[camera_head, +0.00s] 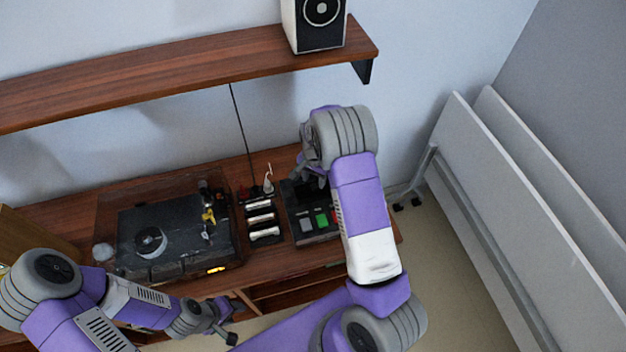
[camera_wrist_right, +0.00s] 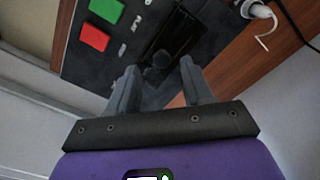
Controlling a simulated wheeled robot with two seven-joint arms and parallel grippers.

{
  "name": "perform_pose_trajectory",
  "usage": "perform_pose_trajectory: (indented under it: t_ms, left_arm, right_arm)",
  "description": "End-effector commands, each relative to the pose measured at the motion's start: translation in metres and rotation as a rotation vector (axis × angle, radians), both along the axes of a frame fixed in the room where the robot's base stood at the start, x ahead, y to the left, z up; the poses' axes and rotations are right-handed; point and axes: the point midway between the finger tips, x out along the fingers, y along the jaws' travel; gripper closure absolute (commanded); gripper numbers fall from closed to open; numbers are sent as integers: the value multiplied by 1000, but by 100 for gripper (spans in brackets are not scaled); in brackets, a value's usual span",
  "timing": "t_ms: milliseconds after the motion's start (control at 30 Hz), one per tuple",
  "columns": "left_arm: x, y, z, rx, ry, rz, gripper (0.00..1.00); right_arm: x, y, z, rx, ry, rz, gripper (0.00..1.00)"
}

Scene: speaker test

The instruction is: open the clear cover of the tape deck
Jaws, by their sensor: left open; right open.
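The tape deck (camera_head: 316,228) is a dark box at the right of the wooden counter, with grey, green and red buttons. In the right wrist view the deck (camera_wrist_right: 75,65) shows large green and red buttons beside a dark compartment (camera_wrist_right: 178,32). The clear cover is hard to make out, and I cannot tell its position. My right gripper (camera_head: 314,180) is over the deck's back part; its open fingers (camera_wrist_right: 160,82) point at the compartment, with a small dark part between or just beyond them. I cannot tell if they touch. My left gripper (camera_head: 228,328) is open, in front of the counter.
A black turntable (camera_head: 135,262) with a clear lid stands at the left of the counter. Several cylindrical items in a dark holder (camera_head: 262,222) stand between it and the deck. A white plug (camera_wrist_right: 258,11) is near the deck. A shelf (camera_head: 180,68) holding a speaker (camera_head: 318,22) hangs above.

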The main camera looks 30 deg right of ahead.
Motion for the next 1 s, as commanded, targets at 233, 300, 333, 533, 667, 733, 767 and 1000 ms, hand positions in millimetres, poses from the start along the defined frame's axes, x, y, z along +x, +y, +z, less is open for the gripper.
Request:
perform_pose_trajectory:
  t_ms: [233,300,333,533,667,733,767,1000]
  left_arm:
    - [1,0,3,0,-2,1,57]
    - [1,0,3,0,-2,1,57]
    - [1,0,3,0,-2,1,57]
    - [1,0,3,0,-2,1,57]
    - [1,0,3,0,-1,0,57]
    - [1,0,3,0,-1,0,57]
    - [1,0,3,0,-1,0,57]
    - [1,0,3,0,-2,1,57]
  right_arm:
    - [0,0,-27,0,0,1,50]
    - [0,0,-29,1,-1,1,50]
    - [0,0,-29,1,-1,1,50]
    - [0,0,-30,1,-1,1,50]
    - [0,0,-29,0,-1,1,68]
    - [0,0,-29,0,-1,1,79]
    - [0,0,-29,1,-1,1,83]
    - [0,0,-29,1,-1,1,100]
